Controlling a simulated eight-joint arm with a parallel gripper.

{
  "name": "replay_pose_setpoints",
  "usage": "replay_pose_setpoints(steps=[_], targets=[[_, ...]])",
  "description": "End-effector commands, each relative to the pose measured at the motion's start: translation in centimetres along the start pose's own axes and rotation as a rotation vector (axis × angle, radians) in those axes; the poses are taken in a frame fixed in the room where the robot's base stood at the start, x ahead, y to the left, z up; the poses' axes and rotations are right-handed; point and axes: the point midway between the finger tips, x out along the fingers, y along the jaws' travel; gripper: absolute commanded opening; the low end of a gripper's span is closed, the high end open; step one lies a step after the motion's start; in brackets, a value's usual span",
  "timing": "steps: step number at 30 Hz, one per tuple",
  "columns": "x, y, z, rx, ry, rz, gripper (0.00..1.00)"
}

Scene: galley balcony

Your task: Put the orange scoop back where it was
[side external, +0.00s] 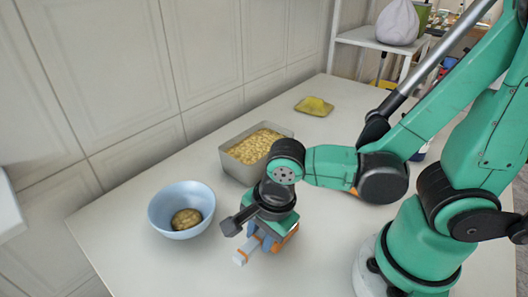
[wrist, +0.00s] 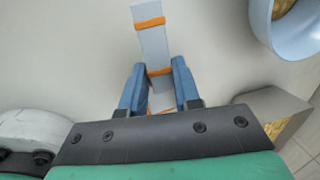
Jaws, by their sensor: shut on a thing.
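My gripper (side external: 262,238) is low over the white table, right of the blue bowl. In the wrist view its two blue fingers (wrist: 158,78) are closed on the sides of a pale grey-blue handle with orange bands, which I take for the orange scoop (wrist: 151,38). The handle's end (side external: 241,257) sticks out at the front left of the gripper in the side view, with some orange showing at the right. The scoop's bowl end is hidden under the gripper. I cannot tell whether the scoop touches the table.
A light blue bowl (side external: 165,209) holds a small heap of grain-like pieces. A grey box (side external: 238,172) full of similar pieces stands behind the gripper.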

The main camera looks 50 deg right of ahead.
Motion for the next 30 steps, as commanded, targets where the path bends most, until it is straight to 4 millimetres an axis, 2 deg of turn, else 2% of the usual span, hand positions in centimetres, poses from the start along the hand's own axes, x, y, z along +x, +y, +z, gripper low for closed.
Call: replay_pose_setpoints(steps=[4,17,18,21,30], targets=[[0.8,0.2,-0.1,0.0,0.0,0.0,0.0],[1.3,0.3,-0.1,0.0,0.0,0.0,0.0],[1.4,0.3,-0.1,0.0,0.0,0.0,0.3],[1.3,0.4,-0.1,0.0,0.0,0.0,0.58],[1.3,0.3,-0.1,0.0,0.0,0.0,0.59]])
